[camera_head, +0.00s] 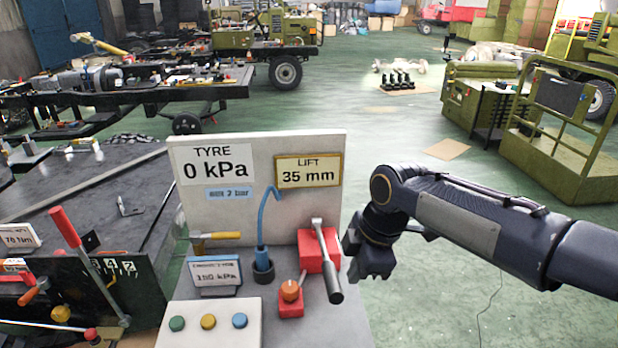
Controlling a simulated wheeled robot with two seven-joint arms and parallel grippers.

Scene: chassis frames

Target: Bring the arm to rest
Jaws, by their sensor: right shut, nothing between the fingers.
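My right arm (490,230) comes in from the right edge and bends down at its wrist. My right gripper (372,262) hangs beside the right edge of the grey panel (332,190), over the floor. It is shut and holds nothing. It is near the black-handled lever (328,265) on the red block (308,250), with a small gap showing between them. My left gripper is out of view.
The panel's bench carries a blue hook (262,225), an orange knob (290,290) and green, yellow and blue buttons (208,321). Signs read TYRE 0 kPa and LIFT 35 mm. A red-handled lever (65,227) stands at left. Green floor (430,280) is open beyond.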

